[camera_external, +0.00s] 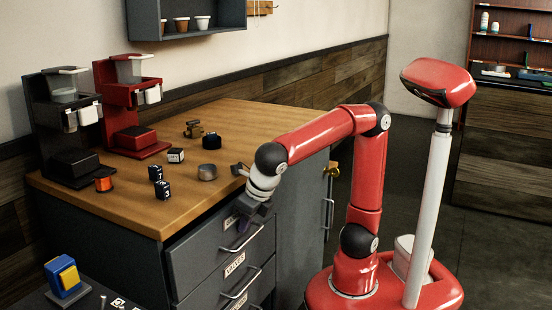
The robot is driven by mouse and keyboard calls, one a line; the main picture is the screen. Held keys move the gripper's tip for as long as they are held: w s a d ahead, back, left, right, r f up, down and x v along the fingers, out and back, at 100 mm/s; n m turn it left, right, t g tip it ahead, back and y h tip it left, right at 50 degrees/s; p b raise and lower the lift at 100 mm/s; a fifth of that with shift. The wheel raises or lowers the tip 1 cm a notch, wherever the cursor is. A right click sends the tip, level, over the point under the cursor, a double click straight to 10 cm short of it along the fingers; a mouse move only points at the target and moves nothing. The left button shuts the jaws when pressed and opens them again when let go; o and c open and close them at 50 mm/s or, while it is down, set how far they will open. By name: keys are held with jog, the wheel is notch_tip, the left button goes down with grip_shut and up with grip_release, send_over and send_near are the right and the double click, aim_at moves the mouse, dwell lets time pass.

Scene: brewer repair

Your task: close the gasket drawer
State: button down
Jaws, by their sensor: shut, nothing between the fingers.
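The grey drawer cabinet (188,251) stands under the wooden worktop, with a stack of drawers on its front face. The upper drawer has a pale bar handle (241,244). A white label (235,263) sits below that handle, too small to read surely; I cannot tell which drawer is the gasket drawer. My gripper (243,220) is shut and empty, pointing down at the top of the upper drawer front, just under the worktop edge. My gripper partly hides the drawer's top edge, so contact and any opening are unclear.
The worktop (255,120) holds a black brewer (62,130), a red brewer (122,105), a metal cup (207,172), dark dice-like blocks (162,189) and an orange spool (104,183). A lower handle (241,284) sticks out below. Open floor lies right of my base.

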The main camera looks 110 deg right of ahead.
jog(key=shift+w+d, duration=0.5)
jog(key=shift+d, duration=0.05)
jog(key=shift+r, duration=0.1)
